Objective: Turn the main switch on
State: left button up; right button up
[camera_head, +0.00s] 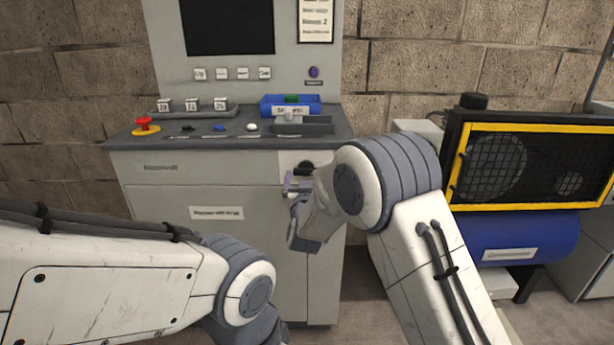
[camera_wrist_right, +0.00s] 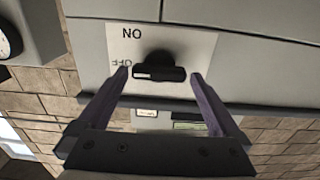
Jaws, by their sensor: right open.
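The main switch is a black rotary knob (camera_wrist_right: 158,70) on a white plate (camera_wrist_right: 205,45) on the grey console's front. In the right wrist view the plate reads upside down, with ON above the knob and OFF to its left. The knob's bar lies level in that picture, in line with OFF. In the head view the switch (camera_head: 306,167) shows partly behind my right arm. My right gripper (camera_wrist_right: 160,75) is open, its purple fingers pointing at the knob, one to each side in the picture. I cannot tell whether they touch it. My left gripper is out of view.
The grey console (camera_head: 165,195) stands against a brick wall. Its top carries a red emergency button (camera_head: 144,124), small buttons and a blue tray (camera_head: 272,106). A yellow-framed black fan unit (camera_head: 540,165) stands right, above a blue tank (camera_head: 525,238). My left forearm crosses the lower left.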

jog(key=shift+w, duration=0.8)
jog(key=c, duration=1.1)
jog(key=shift+o, duration=0.2)
